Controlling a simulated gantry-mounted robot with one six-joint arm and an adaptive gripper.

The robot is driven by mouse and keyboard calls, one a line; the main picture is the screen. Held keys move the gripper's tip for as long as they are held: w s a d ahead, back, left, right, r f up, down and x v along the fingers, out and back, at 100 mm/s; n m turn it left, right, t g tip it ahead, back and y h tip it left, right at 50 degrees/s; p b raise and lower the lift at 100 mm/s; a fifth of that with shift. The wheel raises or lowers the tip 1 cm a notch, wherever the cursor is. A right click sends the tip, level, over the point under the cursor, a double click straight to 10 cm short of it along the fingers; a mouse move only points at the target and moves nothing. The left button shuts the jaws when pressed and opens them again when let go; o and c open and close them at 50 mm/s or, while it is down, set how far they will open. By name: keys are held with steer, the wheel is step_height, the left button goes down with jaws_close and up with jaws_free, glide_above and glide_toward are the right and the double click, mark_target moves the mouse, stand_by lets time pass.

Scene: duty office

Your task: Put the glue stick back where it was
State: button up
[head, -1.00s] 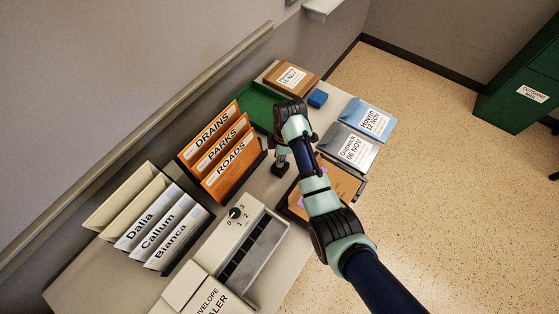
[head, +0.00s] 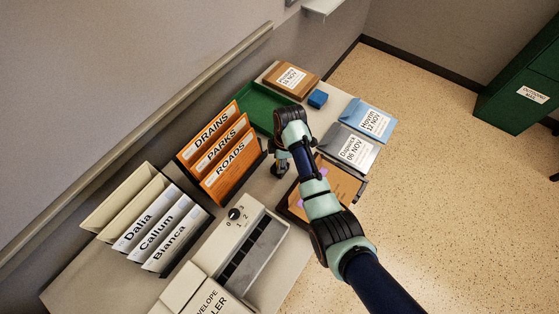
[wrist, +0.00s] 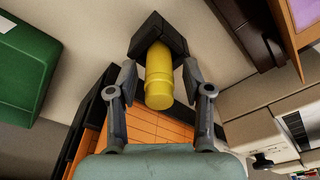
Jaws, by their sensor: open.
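The yellow glue stick (wrist: 159,80) shows in the wrist view with one end at a small black block-shaped holder (wrist: 152,35). It lies between the two fingers of my gripper (wrist: 163,98), with gaps on both sides. My gripper is open and not closed on it. In the head view my gripper (head: 281,162) is low over the table, to the right of the orange folders. There the glue stick is hidden behind my gripper, and the holder cannot be told apart clearly from the dark fingers.
Orange folders (head: 228,169) stand close left of my gripper. A green tray (head: 262,113) and blue block (head: 318,98) are behind. A dark-edged board (head: 343,182) and envelopes (head: 352,146) are right. A grey machine with a dial (head: 246,245) is in front.

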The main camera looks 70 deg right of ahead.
step_height(320, 180, up, 12)
steer(key=s+p, duration=0.1)
steer(key=p, duration=0.2)
steer(key=shift+d, duration=0.4)
steer(key=shift+s+f, duration=0.1)
steer(key=w+a+r+m+t+h, duration=0.1)
steer(key=w+a+r+t, duration=0.15)
steer(key=w+a, duration=0.6)
steer(key=w+a+r+m+t+h, duration=0.25)
steer(key=w+a, duration=0.25)
steer(key=a, duration=0.6)
steer(key=s+a+r+m+t+y, duration=0.1)
steer(key=s+a+r+t, duration=0.1)
steer(key=a+r, duration=0.4)
steer(key=s+a+r+m+t+y, duration=0.1)
steer(key=a+r+t, duration=0.3)
steer(key=a, duration=1.1)
step_height(320, 180, up, 3)
steer(key=shift+s+a+r+m+t+y, duration=0.1)
steer(key=shift+s+a+m+t+y, duration=0.2)
steer(key=shift+s+m+y, duration=0.1)
